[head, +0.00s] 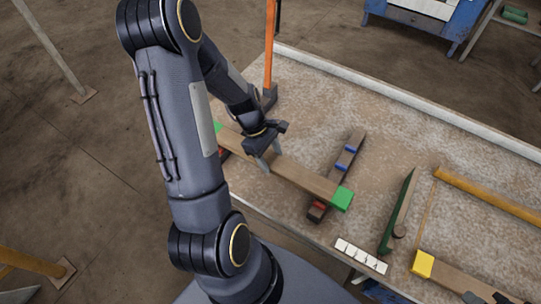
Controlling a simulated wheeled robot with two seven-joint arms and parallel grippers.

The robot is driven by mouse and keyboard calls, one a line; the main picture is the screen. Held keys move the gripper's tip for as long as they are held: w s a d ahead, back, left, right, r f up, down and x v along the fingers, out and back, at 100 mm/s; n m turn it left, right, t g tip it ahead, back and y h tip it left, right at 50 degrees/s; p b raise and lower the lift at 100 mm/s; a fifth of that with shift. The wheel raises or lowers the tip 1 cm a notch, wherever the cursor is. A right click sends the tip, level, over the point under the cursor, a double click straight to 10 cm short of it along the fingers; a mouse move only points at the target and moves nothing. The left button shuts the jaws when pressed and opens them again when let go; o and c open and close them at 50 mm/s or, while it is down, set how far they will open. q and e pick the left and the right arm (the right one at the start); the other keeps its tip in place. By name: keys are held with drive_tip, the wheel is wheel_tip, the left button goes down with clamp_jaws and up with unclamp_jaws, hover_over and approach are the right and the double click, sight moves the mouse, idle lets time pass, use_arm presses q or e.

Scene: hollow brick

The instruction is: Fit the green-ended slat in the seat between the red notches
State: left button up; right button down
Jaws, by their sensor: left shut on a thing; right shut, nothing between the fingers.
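The green-ended slat (306,180) is a wooden bar with a bright green block at each end. My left gripper (268,161) is shut on it near its middle. The slat's right end lies over the lower part of a dark notched rail (334,182). That rail has blue notches (346,158) further up and red notches (319,206) near its lower end. Another red piece (223,153) shows under the slat's left end, mostly hidden by my arm. I cannot tell whether the slat touches the rail. My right gripper (485,297) shows only as dark tips at the bottom edge.
A green-sided slat (397,212) lies right of the rail. A yellow-ended slat (450,278) and a long orange-yellow bar (490,195) lie further right. A white marked strip (360,256) is at the near edge. An orange-handled hammer (269,60) stands behind my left gripper. The table's far middle is clear.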

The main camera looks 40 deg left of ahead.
use_arm(q)
drive_tip(key=shift+f+b, duration=0.8)
drive_tip(key=shift+f, duration=0.3)
drive_tip(key=o, duration=1.3)
drive_tip(key=p+v, duration=0.1)
drive_tip(key=v, duration=0.7)
drive_tip(key=shift+f, duration=0.1)
drive_tip(key=s+d+r+m+t+p, duration=0.2)
drive_tip(key=s+d+r+m+p, duration=0.2)
drive_tip(key=r, duration=0.8)
drive_tip(key=s+d+r+m+t+p, duration=0.3)
drive_tip(key=s+d+r+m, duration=0.5)
drive_tip(key=r+m, duration=0.3)
drive_tip(key=d+m+p, duration=0.1)
drive_tip(key=m, duration=0.1)
drive_tip(key=shift+d+r+m+y, duration=0.15)
drive_tip(key=shift+r+m+y, duration=0.15)
drive_tip(key=shift+r+y, duration=0.1)
